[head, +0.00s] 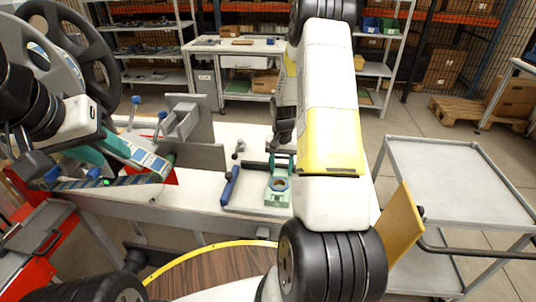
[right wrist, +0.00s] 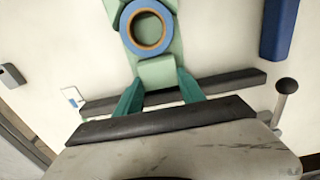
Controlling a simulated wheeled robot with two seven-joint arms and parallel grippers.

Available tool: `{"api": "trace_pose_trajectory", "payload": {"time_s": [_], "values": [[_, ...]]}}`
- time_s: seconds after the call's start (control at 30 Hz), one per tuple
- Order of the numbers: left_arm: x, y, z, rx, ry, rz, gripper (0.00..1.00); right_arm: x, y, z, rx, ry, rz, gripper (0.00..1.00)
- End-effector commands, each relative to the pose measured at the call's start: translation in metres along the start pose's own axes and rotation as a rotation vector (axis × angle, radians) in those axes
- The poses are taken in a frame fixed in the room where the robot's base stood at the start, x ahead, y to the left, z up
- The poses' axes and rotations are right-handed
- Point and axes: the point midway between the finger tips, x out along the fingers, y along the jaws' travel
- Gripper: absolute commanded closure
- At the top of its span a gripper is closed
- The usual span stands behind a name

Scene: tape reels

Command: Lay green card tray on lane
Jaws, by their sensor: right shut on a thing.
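The green card tray (head: 278,198) is light green and bears a blue ring with a brown inner band. It is over the white bench top in the head view, and it fills the upper middle of the right wrist view (right wrist: 146,71). My right gripper (head: 281,165) has its teal fingers closed on the tray's near block; the fingers also show in the right wrist view (right wrist: 159,82). I cannot tell whether the tray touches the bench. My left gripper (head: 101,151) is beside the striped strip at left; its jaws are partly hidden. Which marking is the lane is unclear.
A blue bar (head: 230,186) lies just left of the tray, and a small grey-knobbed lever (head: 239,149) stands behind it. Grey upright plates (head: 195,155) are further left. A grey cart (head: 455,180) stands at right. A black steering-wheel-like reel (head: 70,40) is at upper left.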

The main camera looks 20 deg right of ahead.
Motion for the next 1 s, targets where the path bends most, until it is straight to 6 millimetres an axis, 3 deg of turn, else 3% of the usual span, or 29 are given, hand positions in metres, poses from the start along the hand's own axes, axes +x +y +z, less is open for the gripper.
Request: {"api": "trace_pose_trajectory", "payload": {"time_s": [0.07,0.1,0.2,0.63,1.0], "values": [[0.0,0.0,0.0,0.0,0.0,0.0,0.64,0.002,0.0,0.0,0.0,-0.001,0.0,1.0],[0.0,0.0,0.0,0.0,0.0,0.0,0.64,0.003,0.0,0.0,0.0,0.0,0.0,0.5],[0.0,0.0,0.0,0.0,0.0,0.0,0.64,0.002,0.0,0.0,0.0,0.0,0.0,0.32],[0.0,0.0,0.0,0.0,0.0,0.0,0.64,-0.007,0.0,-0.001,0.0,0.002,0.0,0.32],[0.0,0.0,0.0,0.0,0.0,0.0,0.64,-0.082,0.0,-0.001,-0.001,0.005,-0.001,0.32]]}}
